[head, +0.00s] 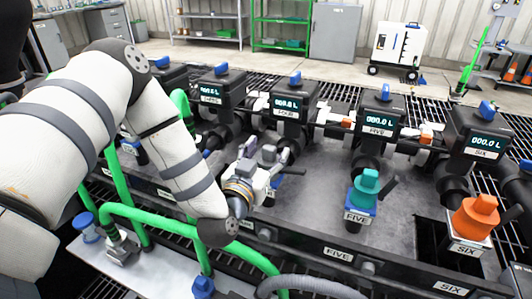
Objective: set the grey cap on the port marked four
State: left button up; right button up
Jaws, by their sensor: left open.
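My left gripper (272,155) reaches in over the manifold below the meter marked FOUR (290,107). Its fingers are apart and point away from me, towards the pipe under that meter. The port marked four is mostly hidden behind the gripper; only a bit of blue (277,182) shows beside it. I cannot pick out the grey cap from the grey fingers and dark fittings here. My right gripper is not in view.
A teal cap (364,188) sits on port five and an orange cap (475,215) on port six, both to the right. Green hoses (150,212) loop at the left front. Meters and pipes stand behind. The grey deck between ports four and five is clear.

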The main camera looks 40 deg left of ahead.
pick_arm(q)
jog(key=v, duration=1.2)
